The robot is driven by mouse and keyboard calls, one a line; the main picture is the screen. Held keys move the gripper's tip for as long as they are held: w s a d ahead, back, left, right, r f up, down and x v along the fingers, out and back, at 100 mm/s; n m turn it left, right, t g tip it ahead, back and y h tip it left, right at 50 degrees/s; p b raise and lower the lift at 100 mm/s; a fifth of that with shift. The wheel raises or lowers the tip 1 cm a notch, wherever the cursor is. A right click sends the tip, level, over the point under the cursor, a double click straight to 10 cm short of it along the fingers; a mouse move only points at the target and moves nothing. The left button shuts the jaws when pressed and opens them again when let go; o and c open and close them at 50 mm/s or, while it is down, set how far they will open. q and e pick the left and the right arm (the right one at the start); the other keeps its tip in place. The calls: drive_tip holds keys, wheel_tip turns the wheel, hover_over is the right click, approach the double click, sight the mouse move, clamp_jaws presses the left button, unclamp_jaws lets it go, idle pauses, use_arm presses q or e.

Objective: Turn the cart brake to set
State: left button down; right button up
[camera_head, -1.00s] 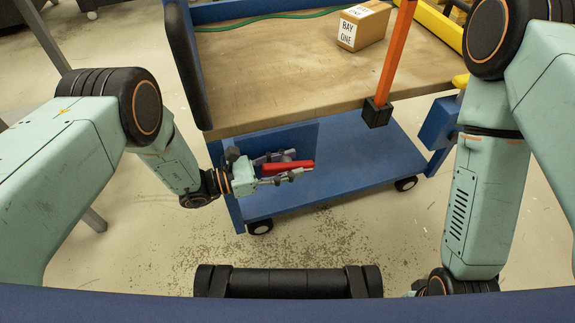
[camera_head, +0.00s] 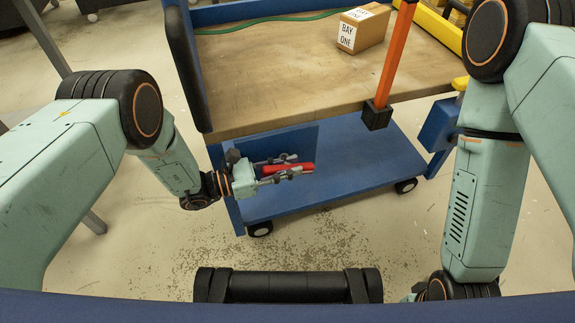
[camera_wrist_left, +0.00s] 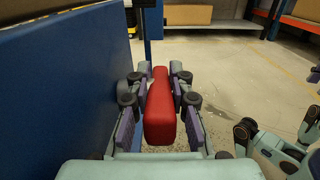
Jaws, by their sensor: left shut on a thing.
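The cart brake's red handle (camera_head: 303,167) sticks out beside a blue upright panel, above the cart's blue lower deck (camera_head: 352,155). My left gripper (camera_head: 287,168) reaches in from the left with one finger on each side of the handle and is shut on it. In the left wrist view the red handle (camera_wrist_left: 160,112) lies lengthwise between the finger pads (camera_wrist_left: 160,105). The handle's root is partly hidden by the gripper. My right arm comes down at the right of the head view; its fingertips do not show clearly.
The cart's wooden top (camera_head: 290,75) lies above the handle and carries a cardboard box (camera_head: 362,30) marked BAY ONE. An orange post (camera_head: 394,58) stands at its front edge. In the wrist view a blue panel (camera_wrist_left: 65,90) is close on the left.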

sight(263, 169)
use_arm(q)
drive_tip(key=shift+r+y+p, duration=0.25)
drive_tip(key=shift+y+p, duration=0.45)
drive_tip(key=shift+p, duration=0.5)
drive_tip(key=shift+d+g+y+p, duration=0.1)
drive_tip(key=shift+g+y+p, duration=0.3)
drive_tip(key=shift+p, duration=0.25)
drive_tip(key=shift+f+y+p, duration=0.25)
drive_tip(key=shift+y+p, duration=0.05)
drive_tip(key=c, duration=1.2)
unclamp_jaws()
drive_tip(key=v, duration=1.1)
drive_tip(key=shift+w, duration=0.15)
drive_tip(key=shift+s+a+r, duration=0.15)
drive_tip(key=shift+s+a, duration=0.05)
drive_tip(key=shift+a, duration=0.3)
